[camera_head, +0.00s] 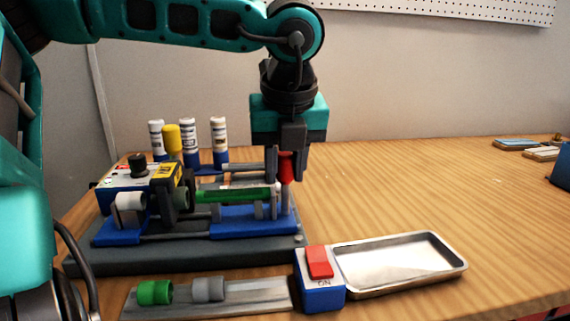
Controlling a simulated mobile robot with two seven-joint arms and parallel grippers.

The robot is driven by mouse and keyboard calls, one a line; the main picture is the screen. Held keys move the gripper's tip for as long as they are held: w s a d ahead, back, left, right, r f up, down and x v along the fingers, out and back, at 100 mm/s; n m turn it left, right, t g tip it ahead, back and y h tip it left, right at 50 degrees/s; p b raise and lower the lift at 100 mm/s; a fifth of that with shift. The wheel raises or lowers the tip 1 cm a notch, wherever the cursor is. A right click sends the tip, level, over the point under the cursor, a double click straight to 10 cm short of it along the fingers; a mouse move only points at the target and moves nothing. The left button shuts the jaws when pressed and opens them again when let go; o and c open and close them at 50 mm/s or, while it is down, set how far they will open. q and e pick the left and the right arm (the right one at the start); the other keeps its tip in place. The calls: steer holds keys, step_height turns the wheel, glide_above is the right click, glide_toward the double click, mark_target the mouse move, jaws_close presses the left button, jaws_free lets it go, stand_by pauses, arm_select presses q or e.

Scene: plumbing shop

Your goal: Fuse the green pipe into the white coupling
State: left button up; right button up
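The green pipe (232,195) lies level in the clamps of the right blue carriage (255,222) on a bench machine. The white coupling (129,202) sits in the left blue holder (118,233). A black heater plate with a yellow label (166,182) stands between them, so I cannot tell whether either part touches it. My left gripper (286,172) points down at the machine's right end, with its fingers around a red lever handle (285,168); it looks shut on it. My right gripper is not in view.
In front lies a grey rail (235,297) with a green fitting (154,292) and a grey fitting (208,289). Beside it are a blue box with a red switch (319,261) and an empty metal tray (400,263). Several bottles (188,139) stand behind. The table's right side is mostly clear.

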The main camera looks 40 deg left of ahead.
arm_select(q)
steer(key=c, duration=0.3)
steer(key=shift+s+a+b, duration=0.75)
steer(key=shift+s+a, duration=0.2)
steer(key=shift+s, duration=0.15)
